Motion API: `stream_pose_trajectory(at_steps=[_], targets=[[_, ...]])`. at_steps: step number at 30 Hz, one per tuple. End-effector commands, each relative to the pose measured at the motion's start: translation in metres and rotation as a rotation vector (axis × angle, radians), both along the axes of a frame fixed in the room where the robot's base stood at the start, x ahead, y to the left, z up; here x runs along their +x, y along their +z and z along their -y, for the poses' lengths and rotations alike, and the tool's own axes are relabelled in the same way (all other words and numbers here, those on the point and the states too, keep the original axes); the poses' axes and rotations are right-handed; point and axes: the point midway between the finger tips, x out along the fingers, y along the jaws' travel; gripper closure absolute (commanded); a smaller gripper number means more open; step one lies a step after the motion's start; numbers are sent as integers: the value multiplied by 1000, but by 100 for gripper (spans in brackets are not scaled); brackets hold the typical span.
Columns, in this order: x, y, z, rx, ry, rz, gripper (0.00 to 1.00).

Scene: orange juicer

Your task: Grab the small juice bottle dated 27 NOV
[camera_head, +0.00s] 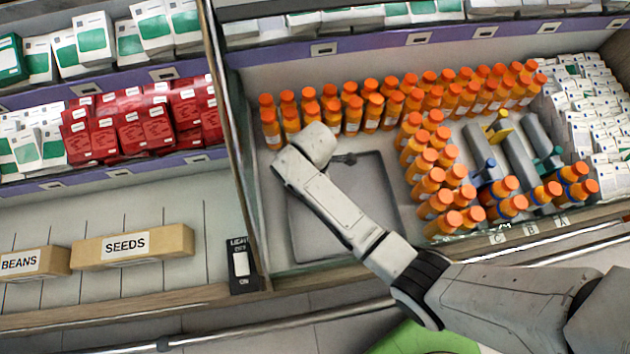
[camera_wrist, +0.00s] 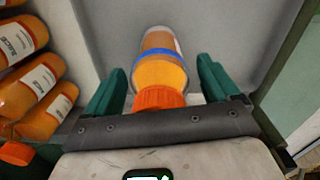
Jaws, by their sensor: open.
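An orange juice bottle (camera_wrist: 159,72) with an orange cap and a blue band lies between the two green fingers of my gripper (camera_wrist: 160,88) in the wrist view. The fingers stand apart on either side of it, and I see a gap at the sides. No date can be read on it. In the head view, several blue-banded small bottles (camera_head: 545,193) lie at the ends of the grey dispenser lanes on the right. My arm's end hangs over the back of a grey tray (camera_head: 305,235), and the fingers are mostly hidden there.
Plain orange bottles (camera_head: 372,112) stand in rows behind the tray, with more (camera_head: 437,180) to its right. Several bottles (camera_wrist: 30,92) are close on the left in the wrist view. A wooden front edge and white cartons (camera_head: 595,120) border the shelf. The tray's visible floor is clear.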

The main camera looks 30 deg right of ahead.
Motion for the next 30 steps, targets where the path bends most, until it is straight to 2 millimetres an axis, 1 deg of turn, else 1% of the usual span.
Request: stream_pose_trajectory(at_steps=[4,26,30], targets=[[0,0,0,0,0,0,11],[0,0,0,0,0,0,81],[1,1,0,0,0,1,82]])
